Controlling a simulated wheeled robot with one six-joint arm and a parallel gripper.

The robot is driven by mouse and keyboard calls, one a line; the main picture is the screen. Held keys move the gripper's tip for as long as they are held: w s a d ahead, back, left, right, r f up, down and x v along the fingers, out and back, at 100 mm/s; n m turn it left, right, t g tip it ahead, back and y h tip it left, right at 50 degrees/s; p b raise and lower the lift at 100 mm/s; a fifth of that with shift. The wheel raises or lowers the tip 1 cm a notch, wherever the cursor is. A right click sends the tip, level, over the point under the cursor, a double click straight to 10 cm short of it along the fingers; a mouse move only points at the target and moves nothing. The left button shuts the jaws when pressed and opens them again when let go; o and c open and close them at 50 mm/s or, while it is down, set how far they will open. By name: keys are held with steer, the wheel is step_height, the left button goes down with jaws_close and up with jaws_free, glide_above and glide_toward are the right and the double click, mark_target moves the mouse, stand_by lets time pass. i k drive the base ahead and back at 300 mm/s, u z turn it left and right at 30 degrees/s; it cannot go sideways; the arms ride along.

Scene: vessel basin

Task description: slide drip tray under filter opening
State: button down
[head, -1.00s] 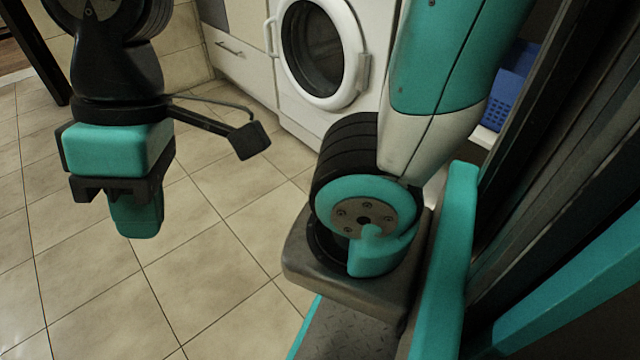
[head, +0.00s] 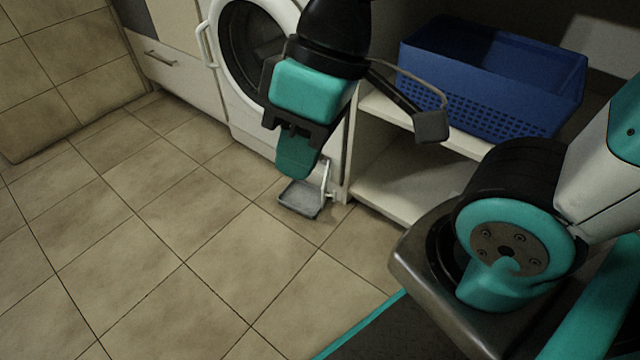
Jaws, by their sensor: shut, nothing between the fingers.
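A small grey drip tray (head: 300,199) lies on the tiled floor in front of the washing machine's lower right corner. A thin pale upright handle (head: 326,177) rises at its right side. My gripper (head: 295,168) points down above the tray in the picture, shut and empty. Its height over the tray is hard to tell, and it looks apart from it. The washing machine (head: 224,100) is white with a round door. The filter opening cannot be made out; my gripper covers part of the machine's lower right front.
A white shelf unit (head: 385,185) stands right of the machine, with a blue perforated basket (head: 480,85) on its upper shelf. A drawer cabinet (head: 170,75) is at left. The tiled floor (head: 150,240) in front is clear.

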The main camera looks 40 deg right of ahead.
mark_target(303, 198)
steer(key=z, duration=0.2)
steer(key=i, duration=1)
